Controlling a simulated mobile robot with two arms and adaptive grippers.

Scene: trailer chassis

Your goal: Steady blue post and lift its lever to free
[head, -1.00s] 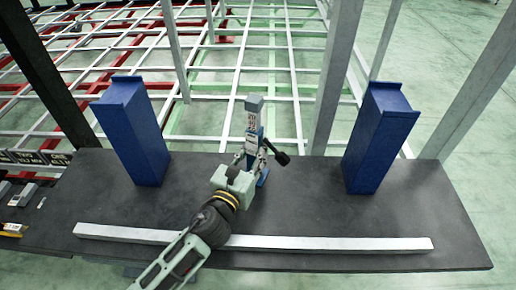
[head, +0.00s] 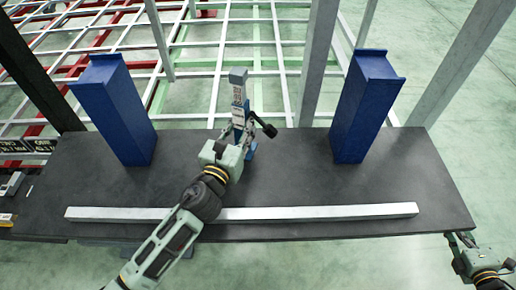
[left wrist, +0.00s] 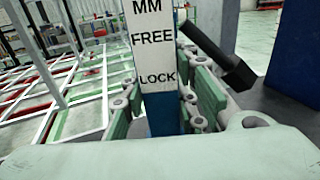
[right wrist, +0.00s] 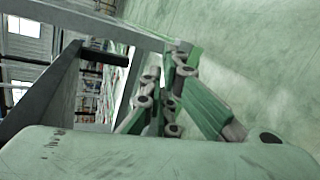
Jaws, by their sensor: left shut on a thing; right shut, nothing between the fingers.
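The blue post (head: 250,151) stands upright at the bench's back middle, with a white label plate and a grey top. In the left wrist view its label (left wrist: 153,45) reads MM, FREE and LOCK from top down. Its lever (head: 264,128) has a black grip and slopes down to the right; it also shows in the left wrist view (left wrist: 225,60). Its pivot is hidden. My left gripper (head: 240,128) is shut on the post, with fingers on both sides. My right gripper (head: 458,246) is shut and empty beyond the bench's right end, away from the lever.
Two large blue blocks (head: 118,115) (head: 363,110) stand on the dark bench (head: 300,180), left and right of the post. A long pale bar (head: 330,212) lies along the front. Grey uprights and a white chassis frame stand behind. The bench is clear between post and right block.

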